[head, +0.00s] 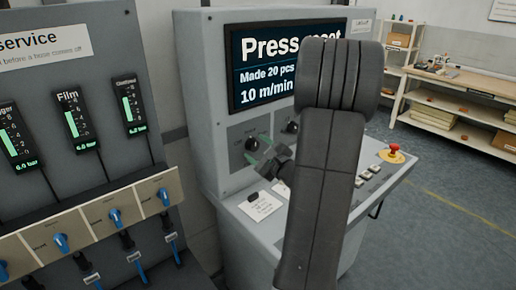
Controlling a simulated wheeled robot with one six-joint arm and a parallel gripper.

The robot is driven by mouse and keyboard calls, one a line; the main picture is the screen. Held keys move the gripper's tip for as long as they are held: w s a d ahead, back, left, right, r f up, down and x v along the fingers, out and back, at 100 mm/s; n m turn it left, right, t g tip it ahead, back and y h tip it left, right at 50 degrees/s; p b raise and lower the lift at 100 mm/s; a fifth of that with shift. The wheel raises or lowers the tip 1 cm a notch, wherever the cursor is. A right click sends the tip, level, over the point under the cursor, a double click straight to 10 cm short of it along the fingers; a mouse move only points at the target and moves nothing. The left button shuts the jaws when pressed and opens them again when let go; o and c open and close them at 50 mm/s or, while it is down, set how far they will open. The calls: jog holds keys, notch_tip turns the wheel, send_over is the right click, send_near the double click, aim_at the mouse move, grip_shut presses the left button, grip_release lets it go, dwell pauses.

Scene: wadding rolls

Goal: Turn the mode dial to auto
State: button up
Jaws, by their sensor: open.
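Two dark round dials sit on the grey panel below the screen of the press console. The left dial (251,144) has small lettering around it, too small to read. The right dial (292,127) is partly hidden by my arm. I cannot tell by label which is the mode dial, nor read either setting. My gripper (258,149) is open and empty, with green fingertips, in front of and just below the left dial. Whether it touches the dial cannot be told.
The console screen (262,75) reads "Made 20 pcs" and "10 m/min". A red stop button (394,150) and several push buttons are on the sloped desk. A white card (262,206) lies below my gripper. A grey service panel (75,85) with blue valves stands left.

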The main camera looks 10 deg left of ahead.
jog(key=c, duration=1)
jog(key=shift+m, duration=0.3)
jog(key=m+p, duration=0.1)
jog(key=m, duration=0.4)
jog(key=shift+r+p, duration=0.2)
jog(key=shift+p, duration=0.15)
jog(key=m+g+p, duration=0.1)
jog(key=m+p, duration=0.2)
jog(key=m, duration=0.2)
jog(key=shift+m, duration=0.4)
jog(key=o, duration=1)
